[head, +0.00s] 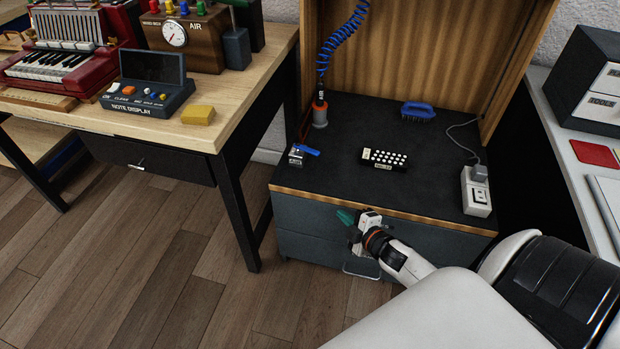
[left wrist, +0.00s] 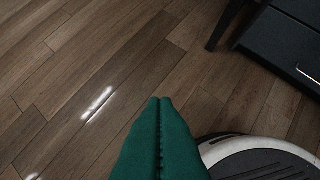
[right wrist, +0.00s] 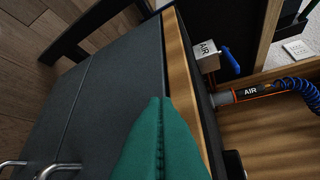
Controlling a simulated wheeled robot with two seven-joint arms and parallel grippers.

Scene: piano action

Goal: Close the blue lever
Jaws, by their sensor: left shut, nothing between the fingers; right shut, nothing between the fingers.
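The blue lever (head: 307,150) sits on a small metal valve block (head: 296,155) at the left front corner of the black bench top. In the right wrist view the lever (right wrist: 230,57) sticks out from the block (right wrist: 207,57), which is marked AIR. My right gripper (head: 346,217) is shut and empty, in front of the bench's front edge, to the right of the lever and lower. Its green fingers (right wrist: 160,105) are together in the right wrist view. My left gripper (left wrist: 160,105) is shut and empty over the wooden floor, away from the lever, and is not in the head view.
An air nozzle (head: 320,110) with a blue coiled hose stands behind the valve. A black remote-like block (head: 384,160), a blue brush (head: 418,111) and a white socket box (head: 476,192) are on the bench top. A wooden table (head: 230,110) stands left across a gap.

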